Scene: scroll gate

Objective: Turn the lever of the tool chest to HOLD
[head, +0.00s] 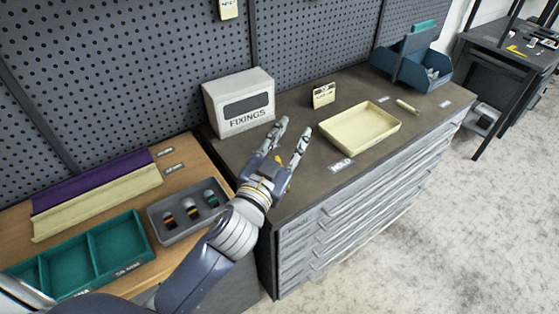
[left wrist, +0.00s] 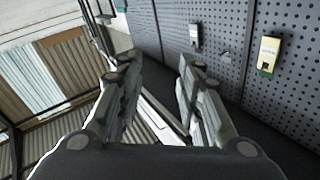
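The tool chest (head: 345,222) is a grey cabinet with several drawers and a dark top. A white HOLD label (head: 342,165) lies at its front edge, near a cream tray (head: 332,139). I cannot make out a lever on the chest for certain. A small cream, handle-like piece (head: 406,106) lies right of the tray. My left gripper (head: 294,131) is open and empty above the chest top, left of the tray. Its two spread fingers also show in the left wrist view (left wrist: 158,85). My right gripper is not in view.
A white FIXINGS box (head: 239,104) stands behind my left gripper against the pegboard (head: 180,50). A small card stand (head: 324,95) and a blue bin (head: 415,65) stand farther right. A wooden bench with a teal tray (head: 122,240) and a grey holder (head: 164,222) is at left.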

